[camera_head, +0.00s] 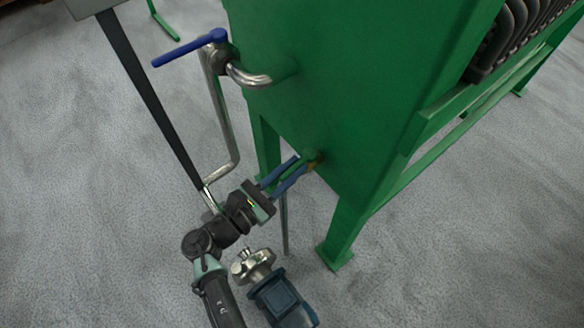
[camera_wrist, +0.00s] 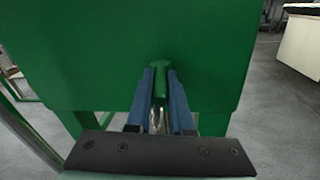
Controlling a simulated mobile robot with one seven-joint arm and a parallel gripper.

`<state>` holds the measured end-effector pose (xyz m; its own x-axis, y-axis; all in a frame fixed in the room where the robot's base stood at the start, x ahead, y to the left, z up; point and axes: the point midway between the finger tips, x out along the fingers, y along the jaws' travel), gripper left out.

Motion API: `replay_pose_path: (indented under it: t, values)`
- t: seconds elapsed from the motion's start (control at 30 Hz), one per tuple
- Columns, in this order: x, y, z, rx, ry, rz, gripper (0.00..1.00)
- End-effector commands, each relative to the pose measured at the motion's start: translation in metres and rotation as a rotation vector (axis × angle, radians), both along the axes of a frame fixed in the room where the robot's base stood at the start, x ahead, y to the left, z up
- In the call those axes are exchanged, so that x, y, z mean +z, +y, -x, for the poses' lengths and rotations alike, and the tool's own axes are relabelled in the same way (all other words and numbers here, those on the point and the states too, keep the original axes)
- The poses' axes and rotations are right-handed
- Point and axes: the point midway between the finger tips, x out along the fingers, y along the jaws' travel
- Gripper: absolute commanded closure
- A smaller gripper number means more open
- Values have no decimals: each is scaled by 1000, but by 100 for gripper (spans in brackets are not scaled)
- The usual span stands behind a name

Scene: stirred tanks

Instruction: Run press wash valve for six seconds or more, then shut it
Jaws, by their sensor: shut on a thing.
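My gripper (camera_head: 296,170) is at the lower part of the green press end plate, its two blue fingers reaching toward it. In the wrist view the fingers (camera_wrist: 160,88) stand on both sides of a green valve handle (camera_wrist: 160,75) and are shut on it. The handle points out from the plate toward my wrist. Another valve with a long blue lever (camera_head: 188,48) sits higher up on a silver pipe. I cannot read any label telling which is the press wash valve.
The green press plate (camera_head: 340,80) fills the upper middle, standing on green legs. A bent silver pipe (camera_head: 222,120) runs down left of it. A pump with a blue motor (camera_head: 283,298) is below my gripper. Grey floor (camera_head: 100,200) is clear at left.

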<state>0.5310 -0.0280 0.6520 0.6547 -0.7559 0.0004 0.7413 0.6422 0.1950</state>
Motion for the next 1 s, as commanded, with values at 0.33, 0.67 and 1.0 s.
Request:
replay_pose_path:
  t: [0.33,0.67,1.0]
  values:
    - [-1,0,0,1,2,-1,50]
    - [0,3,2,2,0,0,50]
    - [1,51,42,6,3,0,50]
